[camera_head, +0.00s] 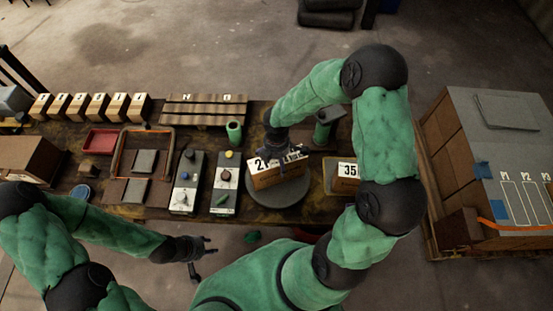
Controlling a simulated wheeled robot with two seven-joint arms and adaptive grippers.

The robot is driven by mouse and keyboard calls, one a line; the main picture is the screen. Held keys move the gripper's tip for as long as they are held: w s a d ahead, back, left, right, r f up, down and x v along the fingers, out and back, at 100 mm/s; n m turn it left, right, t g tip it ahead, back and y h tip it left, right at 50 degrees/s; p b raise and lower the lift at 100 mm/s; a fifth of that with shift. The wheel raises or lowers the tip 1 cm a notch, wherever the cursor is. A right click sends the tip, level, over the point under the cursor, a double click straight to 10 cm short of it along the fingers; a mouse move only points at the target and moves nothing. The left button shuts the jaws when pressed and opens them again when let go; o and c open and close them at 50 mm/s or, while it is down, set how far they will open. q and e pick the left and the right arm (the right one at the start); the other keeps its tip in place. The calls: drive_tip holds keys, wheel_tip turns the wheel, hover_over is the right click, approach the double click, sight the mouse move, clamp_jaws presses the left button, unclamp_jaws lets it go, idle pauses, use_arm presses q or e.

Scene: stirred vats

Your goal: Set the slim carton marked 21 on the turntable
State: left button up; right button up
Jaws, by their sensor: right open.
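A slim brown carton (279,175) with a white label stands on the round grey turntable (278,198). A "2" shows on the label; the gripper hides part of the rest. My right gripper (281,155) is open at the carton's upper edge, its fingers in front of part of the label. I cannot tell whether they touch it. My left gripper (204,256) is open and empty, in front of the table's near edge and well away from the carton.
A carton marked 35 (345,184) stands just right of the turntable. Two control boxes with knobs (187,180) (225,184) stand to its left. Green cylinders (234,133) (322,133) stand behind. A large crate (475,165) is at the far right.

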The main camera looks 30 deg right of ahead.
wheel_tip(320, 180, up, 12)
drive_tip(key=p, duration=0.3)
drive_tip(key=shift+r, duration=0.2)
